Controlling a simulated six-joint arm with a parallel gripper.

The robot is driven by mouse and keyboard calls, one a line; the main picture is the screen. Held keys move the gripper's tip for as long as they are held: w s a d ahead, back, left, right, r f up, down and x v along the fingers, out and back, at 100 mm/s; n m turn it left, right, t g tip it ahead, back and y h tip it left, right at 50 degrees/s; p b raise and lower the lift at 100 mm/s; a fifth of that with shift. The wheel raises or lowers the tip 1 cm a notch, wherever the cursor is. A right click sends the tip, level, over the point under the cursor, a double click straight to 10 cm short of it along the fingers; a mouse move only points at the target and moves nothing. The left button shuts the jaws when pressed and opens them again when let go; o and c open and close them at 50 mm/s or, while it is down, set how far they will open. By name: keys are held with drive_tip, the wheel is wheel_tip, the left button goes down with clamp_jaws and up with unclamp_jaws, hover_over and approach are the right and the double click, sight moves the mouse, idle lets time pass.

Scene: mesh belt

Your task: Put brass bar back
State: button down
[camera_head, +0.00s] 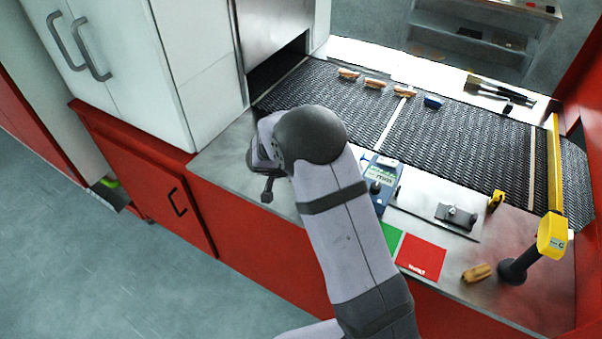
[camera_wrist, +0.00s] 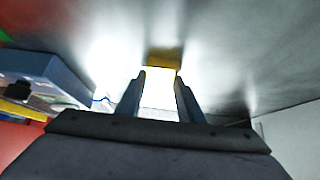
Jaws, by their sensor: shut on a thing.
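My gripper (camera_wrist: 160,80) is shut on the brass bar (camera_wrist: 160,92), which shows between the two dark fingers in the wrist view. The bar's face is washed out bright, with a yellow-gold patch just beyond the fingertips that may be its end or a reflection in the steel. In the camera_head view the wrist is over the left part of the steel counter (camera_head: 225,158), by the white cabinet; the fingertips and bar are hidden there. Whether the bar touches the counter I cannot tell.
A blue device (camera_head: 380,180) stands right of my arm; it also shows in the wrist view (camera_wrist: 45,75). Green and red pads (camera_head: 421,257), a metal plate (camera_head: 457,215) and a yellow-headed post (camera_head: 552,236) lie farther right. The mesh belt (camera_head: 450,135) carries several small items behind.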

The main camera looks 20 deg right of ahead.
drive_tip(key=shift+r, duration=0.25)
wheel_tip(320, 180, up, 28)
drive_tip(key=b, duration=0.5)
drive_tip(key=shift+f, duration=0.15)
drive_tip(key=shift+d, duration=0.1)
